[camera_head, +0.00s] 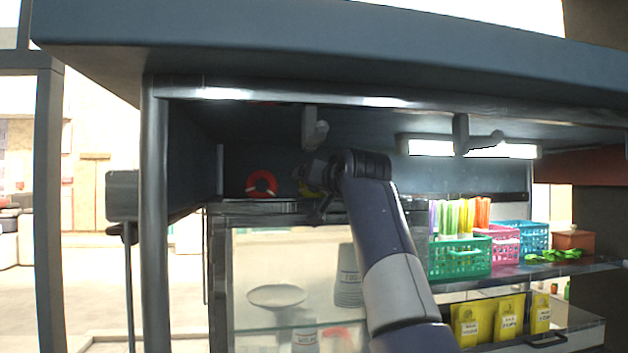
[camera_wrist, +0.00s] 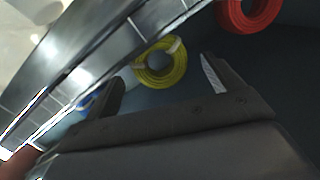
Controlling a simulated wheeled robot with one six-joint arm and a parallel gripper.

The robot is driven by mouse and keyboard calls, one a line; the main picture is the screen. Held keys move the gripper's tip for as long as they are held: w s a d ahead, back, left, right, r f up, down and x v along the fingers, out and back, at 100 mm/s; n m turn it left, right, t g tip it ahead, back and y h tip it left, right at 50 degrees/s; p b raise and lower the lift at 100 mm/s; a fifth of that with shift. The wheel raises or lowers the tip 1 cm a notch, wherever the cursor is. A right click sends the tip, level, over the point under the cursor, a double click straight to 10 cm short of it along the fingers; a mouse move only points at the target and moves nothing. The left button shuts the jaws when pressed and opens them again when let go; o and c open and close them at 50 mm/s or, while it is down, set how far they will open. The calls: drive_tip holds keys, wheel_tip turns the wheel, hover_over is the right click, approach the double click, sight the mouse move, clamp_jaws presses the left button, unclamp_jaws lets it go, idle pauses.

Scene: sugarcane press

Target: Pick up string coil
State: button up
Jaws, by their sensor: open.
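A yellow coil (camera_wrist: 181,67) lies ahead of my gripper (camera_wrist: 162,78) in the wrist view, framed between the two spread fingers. The fingers are open with nothing held, and I cannot tell whether they touch the coil. White bands cross the coil's top and left side. A red coil (camera_wrist: 250,14) lies at the top right, outside the fingers. In the head view the red coil (camera_head: 261,182) sits on top of the glass cabinet, left of my gripper (camera_head: 312,190). The yellow coil (camera_head: 307,189) is mostly hidden behind my gripper there.
The glass cabinet (camera_head: 285,240) holds plates and cups below. A metal edge (camera_wrist: 92,52) runs along the left of the wrist view, with a partly hidden blue thing (camera_wrist: 88,102) beside it. A hanging bracket (camera_head: 313,128) is above my gripper. Baskets (camera_head: 458,258) stand on the right shelf.

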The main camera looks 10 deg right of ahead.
drive_tip(key=shift+w+a, duration=0.1)
drive_tip(key=shift+w, duration=0.8)
drive_tip(key=c, duration=1)
drive_tip(key=shift+r, duration=0.2)
drive_tip(key=shift+r, duration=0.4)
drive_tip(key=s+b, duration=0.3)
drive_tip(key=s, duration=0.4)
drive_tip(key=s+d+f+b, duration=0.1)
drive_tip(key=s+b, duration=0.2)
drive_tip(key=s, duration=0.4)
drive_tip(key=s+f+b, duration=0.1)
drive_tip(key=s+b, duration=0.2)
drive_tip(key=s, duration=0.4)
drive_tip(key=shift+s+d+f+b, duration=0.1)
drive_tip(key=shift+s+d+b, duration=0.15)
drive_tip(key=shift+s+b, duration=0.1)
